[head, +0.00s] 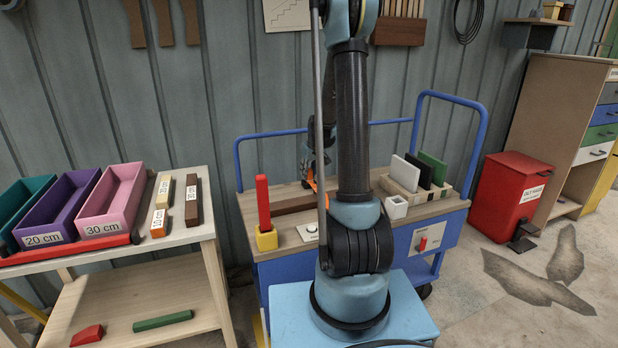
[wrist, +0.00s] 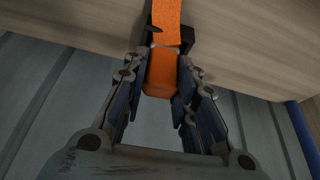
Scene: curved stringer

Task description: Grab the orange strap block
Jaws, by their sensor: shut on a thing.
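The orange strap block (wrist: 160,75) sits between the two fingers of my gripper (wrist: 162,62) in the wrist view. The fingers are shut on its sides. A flat orange piece (wrist: 167,20) shows just beyond the fingertips; I cannot tell whether it is part of the same block. In the head view a bit of orange (head: 312,182) shows at my gripper (head: 310,175), over the back of the blue cart's wooden top. My own arm hides part of it there.
The blue cart (head: 285,245) carries a red upright block (head: 263,203) in a yellow holder, a dark brown bar (head: 294,204), a white cup (head: 396,207) and a rack of upright plates (head: 403,180). A shelf table (head: 200,232) with bins stands left; a red bin (head: 508,193) stands right.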

